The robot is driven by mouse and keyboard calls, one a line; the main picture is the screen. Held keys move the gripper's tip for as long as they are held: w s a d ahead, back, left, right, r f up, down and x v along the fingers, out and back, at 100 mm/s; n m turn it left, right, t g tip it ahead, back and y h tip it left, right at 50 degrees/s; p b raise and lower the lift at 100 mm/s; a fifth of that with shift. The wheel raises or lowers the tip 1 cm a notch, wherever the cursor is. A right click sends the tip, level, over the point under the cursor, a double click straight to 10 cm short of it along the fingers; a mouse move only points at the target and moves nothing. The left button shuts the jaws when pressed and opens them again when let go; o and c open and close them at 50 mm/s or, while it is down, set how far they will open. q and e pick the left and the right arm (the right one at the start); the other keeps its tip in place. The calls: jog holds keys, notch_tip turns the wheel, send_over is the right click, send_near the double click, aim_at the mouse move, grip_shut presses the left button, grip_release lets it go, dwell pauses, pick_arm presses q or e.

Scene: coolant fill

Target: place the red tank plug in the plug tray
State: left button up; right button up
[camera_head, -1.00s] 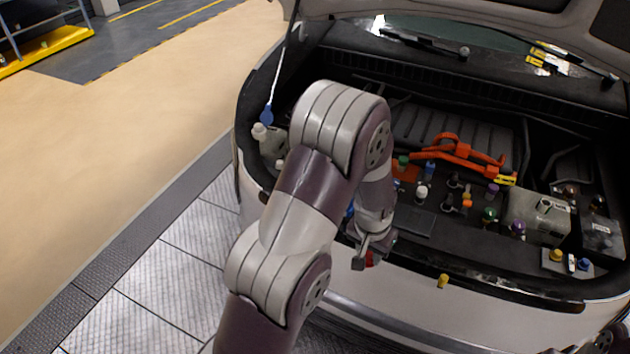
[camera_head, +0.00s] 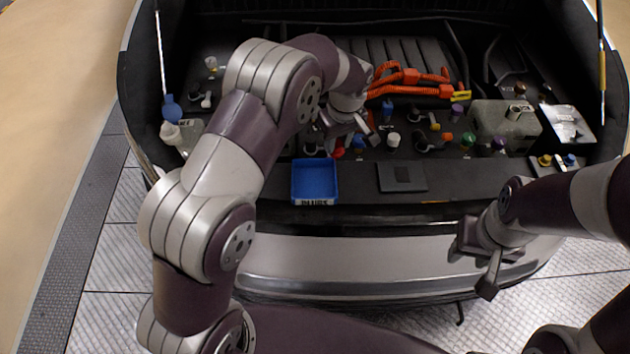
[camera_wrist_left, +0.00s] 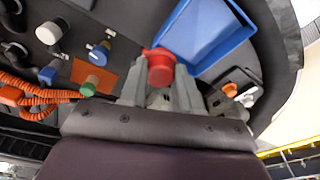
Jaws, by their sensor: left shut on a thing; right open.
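The red tank plug (camera_wrist_left: 160,68) is between the fingers of my left gripper (camera_wrist_left: 160,85) in the left wrist view. In the head view the red plug (camera_head: 339,153) shows as a small red spot below my left gripper (camera_head: 350,136), partly hidden. That gripper is shut on the plug. The plug tray, a blue open box (camera_head: 300,196) with a label on its front, sits on the front ledge, below and left of the gripper. Its blue floor (camera_wrist_left: 198,32) looks empty, just beyond the plug in the wrist view. My right gripper (camera_head: 488,268) is open and empty in front of the bumper.
Several coloured caps, such as a white one (camera_head: 393,140) and a green one (camera_head: 468,140), stand right of my left gripper. Orange hoses (camera_head: 415,82) run behind. A flat dark plate (camera_head: 402,177) lies right of the tray. A blue-capped neck (camera_head: 172,110) stands at the left.

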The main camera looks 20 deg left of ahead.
pick_arm(q)
jog(key=s+a+f, duration=0.1)
jog(key=f, duration=0.1)
jog(key=s+a+f+p, duration=0.1)
jog(key=s+f, duration=0.1)
jog(key=f, duration=0.1)
jog(key=s+a+f+p, duration=0.1)
jog(key=a+f, duration=0.1)
jog(key=shift+s+a+f, duration=0.1)
jog(key=shift+s+f, duration=0.15)
jog(key=shift+s, duration=0.1)
jog(key=shift+w+a, duration=0.1)
jog(key=shift+f, duration=0.1)
pick_arm(e)
jog(key=r, duration=0.3)
jog(key=shift+w+a, duration=0.2)
jog(key=shift+a, duration=0.05)
pick_arm(q)
jog(key=o, duration=0.9)
jog(key=shift+c, duration=0.2)
